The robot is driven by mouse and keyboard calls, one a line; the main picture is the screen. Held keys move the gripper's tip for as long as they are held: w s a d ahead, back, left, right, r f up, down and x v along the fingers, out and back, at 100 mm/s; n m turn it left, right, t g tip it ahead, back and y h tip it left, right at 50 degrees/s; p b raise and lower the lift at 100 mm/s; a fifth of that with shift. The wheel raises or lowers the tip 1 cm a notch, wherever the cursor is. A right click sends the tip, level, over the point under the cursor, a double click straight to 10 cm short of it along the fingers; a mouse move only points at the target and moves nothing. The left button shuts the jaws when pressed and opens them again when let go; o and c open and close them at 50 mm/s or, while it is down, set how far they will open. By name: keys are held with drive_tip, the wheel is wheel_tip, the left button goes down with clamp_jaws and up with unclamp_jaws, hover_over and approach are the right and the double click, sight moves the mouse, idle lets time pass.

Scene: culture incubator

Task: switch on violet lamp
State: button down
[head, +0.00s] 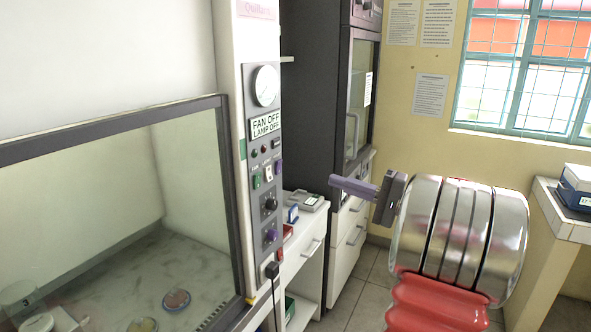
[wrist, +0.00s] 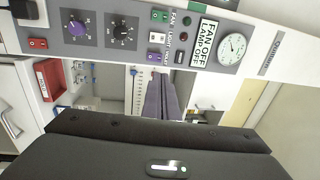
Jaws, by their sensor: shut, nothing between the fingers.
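The control panel (head: 262,205) is on the front post of the glass-fronted cabinet. Its display (head: 265,125) reads FAN OFF, LAMP OFF. A row of rocker switches sits below it: green (wrist: 160,16), white (wrist: 157,38) and purple (wrist: 153,57). The purple switch also shows in the head view (head: 278,166); in the wrist view part of its label is too small to read. My gripper (head: 334,182) is shut and empty, to the right of the panel and apart from it. Its purple fingers (wrist: 162,82) show just below the switch row in the wrist view.
A purple knob (head: 270,236), a black knob (head: 270,205) and a red switch (wrist: 37,43) share the panel. A round gauge (head: 265,86) is above. A white drawer unit (head: 311,246) and a dark tall cabinet (head: 318,110) stand behind. Dishes lie behind the glass sash.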

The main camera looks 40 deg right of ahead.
sight(281, 162)
drive_tip(key=shift+w, duration=0.15)
drive_tip(key=x, duration=1.3)
drive_tip(key=shift+w+a+r, duration=0.1)
drive_tip(key=shift+w+a, duration=0.05)
drive_tip(key=shift+w, duration=0.25)
